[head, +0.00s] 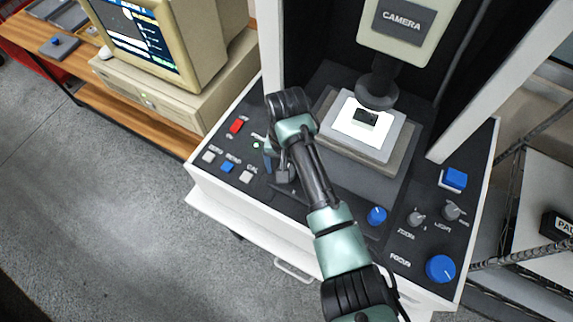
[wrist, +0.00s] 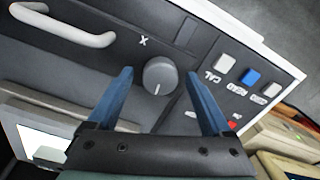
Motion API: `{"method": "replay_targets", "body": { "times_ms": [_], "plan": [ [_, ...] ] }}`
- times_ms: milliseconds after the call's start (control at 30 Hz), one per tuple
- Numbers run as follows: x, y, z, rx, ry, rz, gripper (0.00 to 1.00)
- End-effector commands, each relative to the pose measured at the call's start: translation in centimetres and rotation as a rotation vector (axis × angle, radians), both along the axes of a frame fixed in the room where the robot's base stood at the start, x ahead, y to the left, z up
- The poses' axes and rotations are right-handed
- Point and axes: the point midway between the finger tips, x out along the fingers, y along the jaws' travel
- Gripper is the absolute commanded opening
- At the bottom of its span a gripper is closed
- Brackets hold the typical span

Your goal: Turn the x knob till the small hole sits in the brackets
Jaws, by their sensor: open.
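The x knob (wrist: 160,76) is a round dark grey knob with a white pointer line, beside an X label on the black panel in the wrist view. My gripper (wrist: 160,72) is open, its two blue fingers apart on either side of the knob, with a visible gap at each side. I cannot tell how deep the fingertips reach beside it. In the head view my gripper (head: 276,166) points down at the panel's left part, and my arm hides most of that spot. The monitor (head: 138,30) shows a dark picture; the hole and brackets are too small to make out.
A small dark part (head: 366,116) lies on the lit stage (head: 352,145) under the camera (head: 400,22). Several buttons and a red switch (head: 236,126) are left of my gripper. A blue knob (head: 377,216) stands right of my arm. A pale handle (wrist: 62,27) shows in the wrist view.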

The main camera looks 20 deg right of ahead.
Motion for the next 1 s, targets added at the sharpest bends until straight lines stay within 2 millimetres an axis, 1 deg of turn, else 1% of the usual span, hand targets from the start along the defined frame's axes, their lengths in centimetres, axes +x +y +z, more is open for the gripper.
{"method": "replay_targets", "body": {
  "times_ms": [67,100,267,300,467,500,567,833,1000],
  "plan": [
    [0.00,0.01,0.00,0.000,0.000,0.000,0.84],
    [-0.01,0.01,0.00,0.000,0.000,0.000,0.82],
    [0.00,0.01,0.02,0.000,0.000,0.000,0.53],
    [0.01,0.01,0.03,0.000,0.000,0.000,0.46],
    [0.00,0.00,0.04,0.000,0.000,0.000,0.17],
    [0.00,0.00,0.04,0.000,0.000,0.000,0.10],
    [0.00,0.00,0.05,0.000,0.000,0.000,0.00],
    [0.01,0.00,0.13,0.000,0.000,0.026,0.00],
    [0.05,0.05,0.22,0.001,0.000,0.101,0.00]
  ]
}}
